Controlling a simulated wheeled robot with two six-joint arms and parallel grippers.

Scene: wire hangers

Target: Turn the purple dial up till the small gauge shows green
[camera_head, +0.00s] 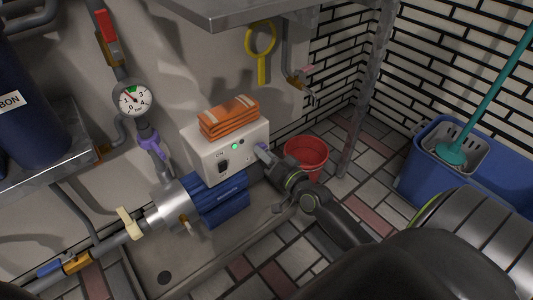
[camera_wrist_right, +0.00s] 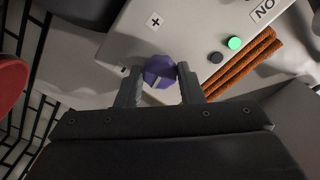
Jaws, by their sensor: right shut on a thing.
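The purple dial (camera_wrist_right: 159,69) sits on the front of a pale control box (camera_head: 200,150). In the right wrist view it is between the two fingers of my right gripper (camera_wrist_right: 160,84), which is shut on it; a pale mark shows on its face. In the head view my right gripper (camera_head: 266,157) reaches the box's right end and mostly covers the dial. The small round gauge (camera_head: 134,99) is on the wall pipe at upper left, with a green patch at the top of its scale. Its needle is too small to read surely. My left gripper is out of view.
Folded orange cloth (camera_head: 229,117) lies on the box, above a lit green lamp (camera_head: 235,146). A blue motor (camera_head: 222,203) is below. A red bucket (camera_head: 306,155) stands close behind my right gripper. A blue mop bucket (camera_head: 418,172) is at right.

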